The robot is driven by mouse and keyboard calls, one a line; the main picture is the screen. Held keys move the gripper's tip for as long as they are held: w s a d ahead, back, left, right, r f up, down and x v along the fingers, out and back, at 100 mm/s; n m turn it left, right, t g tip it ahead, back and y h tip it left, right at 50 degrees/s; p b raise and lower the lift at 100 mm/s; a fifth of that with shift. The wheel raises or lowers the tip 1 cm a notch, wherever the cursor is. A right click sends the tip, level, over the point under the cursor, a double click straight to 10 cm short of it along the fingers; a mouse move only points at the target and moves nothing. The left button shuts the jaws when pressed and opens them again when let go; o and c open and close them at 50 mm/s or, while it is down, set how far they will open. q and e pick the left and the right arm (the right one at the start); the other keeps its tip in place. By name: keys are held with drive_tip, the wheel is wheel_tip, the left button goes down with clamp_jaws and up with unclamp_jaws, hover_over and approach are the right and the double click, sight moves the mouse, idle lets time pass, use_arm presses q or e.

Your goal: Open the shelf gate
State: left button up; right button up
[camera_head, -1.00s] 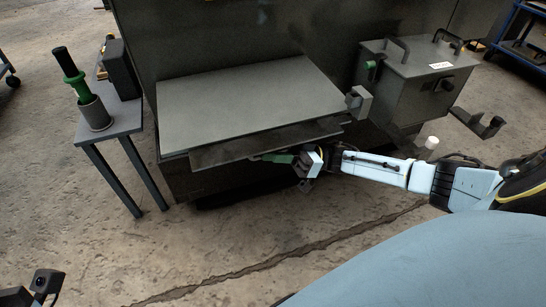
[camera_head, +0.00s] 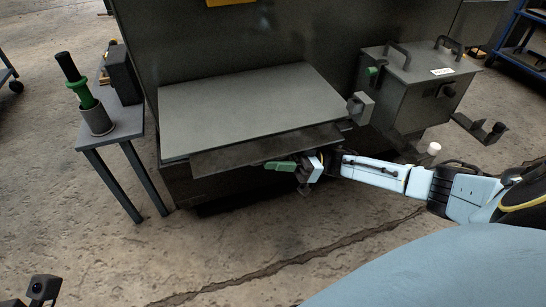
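The shelf gate seems to be the dark flat panel (camera_head: 240,155) under the front edge of the grey shelf top (camera_head: 250,105). It juts out toward me below that edge. A green handle (camera_head: 280,166) is at its front edge. My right gripper (camera_head: 303,172) is at the right end of this handle and appears shut on it; its fingertips are partly hidden. My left gripper (camera_head: 38,292) shows only in part at the bottom left corner, away from the gate, and its opening is unclear.
A small side table (camera_head: 122,128) at the left holds a green-and-black tool in a cup (camera_head: 97,120) and a dark case. A grey box (camera_head: 430,95) with handles stands at the right. A grey block (camera_head: 360,108) sits at the shelf's right corner. The front floor is clear.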

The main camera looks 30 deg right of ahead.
drive_tip(key=v, duration=1.3)
drive_tip(key=shift+d, duration=0.15)
drive_tip(key=shift+f, duration=0.1)
idle(0.4)
